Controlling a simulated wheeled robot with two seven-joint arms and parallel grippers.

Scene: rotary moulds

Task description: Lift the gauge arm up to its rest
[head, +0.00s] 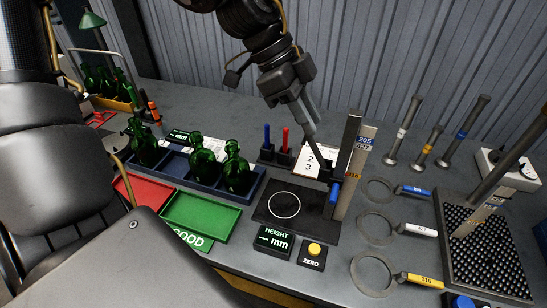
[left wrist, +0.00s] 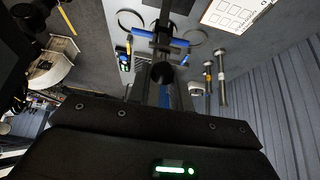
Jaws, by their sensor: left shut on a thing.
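The height gauge has an upright column (head: 354,150) beside a black base plate (head: 262,210) with a white circle. A dark carriage with a blue grip (head: 334,193) sits low on the column, above the plate. My left gripper (head: 320,163) reaches down from the top of the head view to this carriage and is shut on the gauge arm. Its fingertips partly hide the hold. In the left wrist view blue parts (left wrist: 180,43) show at the fingers. The height display (head: 274,242) shows a dash before mm. My right gripper is not in view.
Green bottles (head: 235,172) stand in a blue rack to the left, behind a green tray (head: 200,215) and a red tray (head: 138,190). Rings with tagged handles (head: 375,229) and a studded board (head: 487,250) lie to the right. A yellow zero button (head: 314,249) is in front.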

